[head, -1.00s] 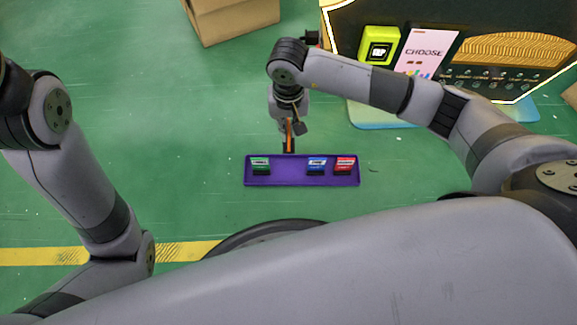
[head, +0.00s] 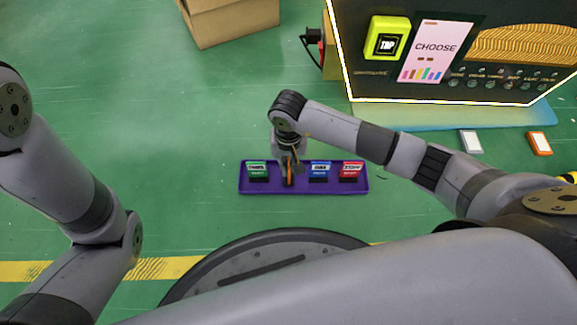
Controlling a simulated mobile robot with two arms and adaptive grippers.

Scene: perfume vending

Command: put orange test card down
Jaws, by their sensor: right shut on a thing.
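The orange test card (head: 289,172) shows as a narrow orange strip at my right gripper (head: 288,178). The gripper is shut on it and hides most of it. Card and gripper are over the purple tray (head: 246,186), in the gap between the green card (head: 257,169) and the blue card (head: 319,170). A red card (head: 351,170) stands at the tray's right end. I cannot tell whether the orange card touches the tray floor. My left arm is at the left edge and its gripper is out of view.
A dark vending machine (head: 430,55) with a yellow "TAP" button (head: 388,38) stands at the upper right. A white box (head: 470,141) and an orange-white box (head: 539,143) lie before it. A cardboard box (head: 230,20) is at the back. Green floor left of the tray is clear.

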